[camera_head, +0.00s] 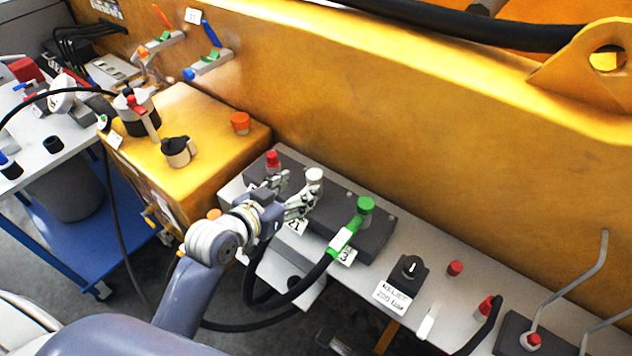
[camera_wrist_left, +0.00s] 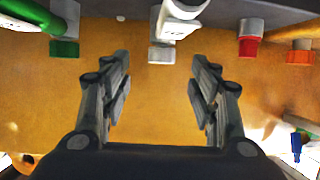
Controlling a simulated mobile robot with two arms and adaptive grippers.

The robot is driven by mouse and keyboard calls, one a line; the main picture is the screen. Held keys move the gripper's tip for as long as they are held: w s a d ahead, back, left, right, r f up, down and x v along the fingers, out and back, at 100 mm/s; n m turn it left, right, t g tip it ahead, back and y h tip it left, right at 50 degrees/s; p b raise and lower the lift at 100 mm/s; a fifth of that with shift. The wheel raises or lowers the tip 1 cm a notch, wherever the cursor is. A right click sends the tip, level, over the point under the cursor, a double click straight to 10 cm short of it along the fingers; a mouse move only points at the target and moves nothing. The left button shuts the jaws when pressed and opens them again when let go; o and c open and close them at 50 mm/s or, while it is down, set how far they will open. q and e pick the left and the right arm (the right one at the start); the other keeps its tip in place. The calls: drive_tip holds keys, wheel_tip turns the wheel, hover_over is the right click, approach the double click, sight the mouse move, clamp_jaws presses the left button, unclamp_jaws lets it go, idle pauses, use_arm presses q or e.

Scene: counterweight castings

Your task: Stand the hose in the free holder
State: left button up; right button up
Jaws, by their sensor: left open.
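My left gripper (camera_head: 292,192) is open, its fingers either side of a white-capped coupling (camera_head: 314,176) on a dark block (camera_head: 372,238). The wrist view shows the white coupling (camera_wrist_left: 160,52) between and beyond the fingertips, with no clear contact. A black hose (camera_head: 312,282) with a green end sits at the green coupling (camera_head: 365,205), beside a tag reading 3. A red coupling (camera_head: 273,160) stands on the other side. My gripper and arm hide part of the block and the hose behind them. I cannot tell which holder is free. My right gripper is not in view.
A yellow wall (camera_head: 440,150) rises behind the grey bench (camera_head: 455,290). A black knob (camera_head: 408,270), a red cap (camera_head: 455,268) and bent metal rods (camera_head: 590,262) stand to the right. A yellow box (camera_head: 195,125) and a blue cart (camera_head: 75,230) are at left.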

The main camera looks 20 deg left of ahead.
sight(310, 179)
use_arm(q)
drive_tip(key=x, duration=0.3)
drive_tip(key=shift+w+d+f+p, duration=0.1)
drive_tip(key=shift+w+d+p, duration=0.05)
drive_tip(key=shift+w+p, duration=0.15)
drive_tip(key=shift+w, duration=0.2)
drive_tip(key=p+x, duration=0.1)
drive_tip(key=x, duration=0.2)
drive_tip(key=shift+w+f+p, duration=0.15)
drive_tip(key=shift+w+p, duration=0.2)
drive_tip(key=shift+w, duration=0.05)
drive_tip(key=shift+w+d+f, duration=0.1)
drive_tip(key=shift+w+f, duration=0.15)
drive_tip(key=shift+w, duration=0.25)
drive_tip(key=shift+s, duration=0.1)
drive_tip(key=shift+c, duration=0.2)
drive_tip(key=c, duration=0.9)
clamp_jaws()
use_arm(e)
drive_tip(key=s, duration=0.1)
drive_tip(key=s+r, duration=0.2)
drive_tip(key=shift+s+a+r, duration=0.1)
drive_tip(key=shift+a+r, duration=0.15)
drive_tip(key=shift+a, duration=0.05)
